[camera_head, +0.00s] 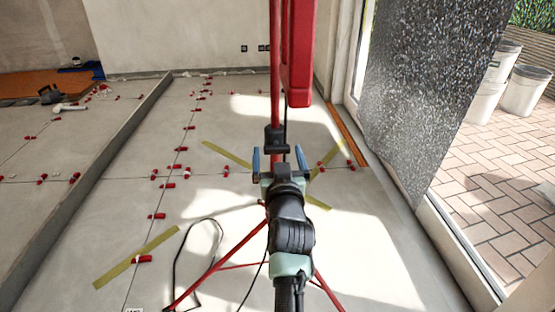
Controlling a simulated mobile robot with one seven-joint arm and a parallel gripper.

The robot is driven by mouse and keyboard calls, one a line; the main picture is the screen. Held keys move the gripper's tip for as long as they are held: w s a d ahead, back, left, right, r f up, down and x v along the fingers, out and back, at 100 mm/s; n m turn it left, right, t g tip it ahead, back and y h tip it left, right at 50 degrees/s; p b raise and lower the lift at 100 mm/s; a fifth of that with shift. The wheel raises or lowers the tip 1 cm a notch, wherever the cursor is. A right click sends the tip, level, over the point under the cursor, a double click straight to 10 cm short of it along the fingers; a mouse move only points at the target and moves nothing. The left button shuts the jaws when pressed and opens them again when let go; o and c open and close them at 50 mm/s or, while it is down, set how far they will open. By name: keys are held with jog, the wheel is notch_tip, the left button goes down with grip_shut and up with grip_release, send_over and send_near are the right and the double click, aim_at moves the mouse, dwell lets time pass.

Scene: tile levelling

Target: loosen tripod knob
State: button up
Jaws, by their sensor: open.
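A red tripod (240,245) stands on the tiled floor in the middle of the view, its legs spread and its red pole rising to a red lamp housing or box (299,60) at the top. A black collar (274,138) sits on the pole; the knob itself cannot be told apart from it. My gripper (278,160) is just in front of and below this collar. Its two blue fingers are apart, one on each side of the pole line. Whether they touch anything cannot be told. My arm hides part of the tripod's lower middle.
Red levelling clips (158,216) dot the tile joints. Yellow strips (135,257) lie on the floor around the tripod legs. A black cable (190,250) loops at left. A speckled panel (430,90) stands at right by the doorway; white buckets (525,92) stand outside.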

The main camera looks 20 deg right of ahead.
jog(key=shift+w+d, duration=0.15)
jog(key=shift+w, duration=0.3)
jog(key=c, duration=1.3)
